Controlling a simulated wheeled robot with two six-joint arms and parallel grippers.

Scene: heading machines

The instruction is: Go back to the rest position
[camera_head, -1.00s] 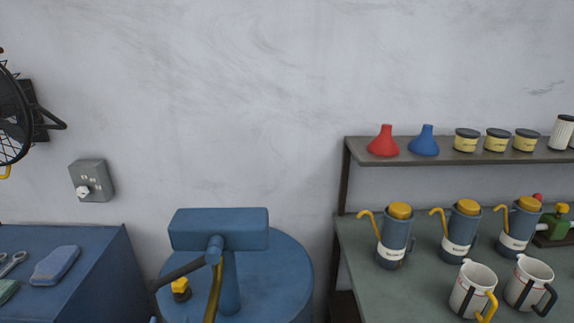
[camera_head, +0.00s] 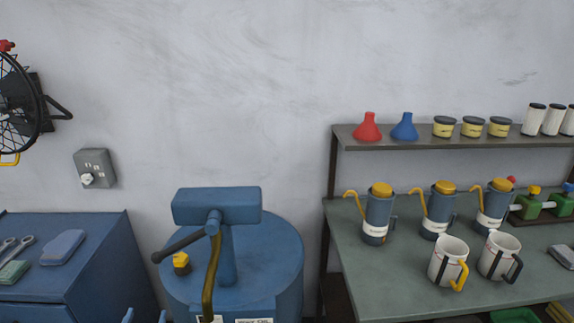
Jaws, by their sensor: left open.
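Two blue fingertips of my left gripper (camera_head: 145,316) just show at the bottom edge, apart from each other, with nothing seen between them. They are in front of and left of the blue drum (camera_head: 280,260). The rest of that gripper is cut off by the frame. My right gripper is out of view.
The blue drum carries a pump head (camera_head: 217,206) with a lever. A blue cabinet (camera_head: 100,245) stands left. A green-grey table (camera_head: 400,285) with oil cans (camera_head: 378,215) and mugs (camera_head: 448,262) stands right, under a shelf (camera_head: 450,143). Bare wall lies behind.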

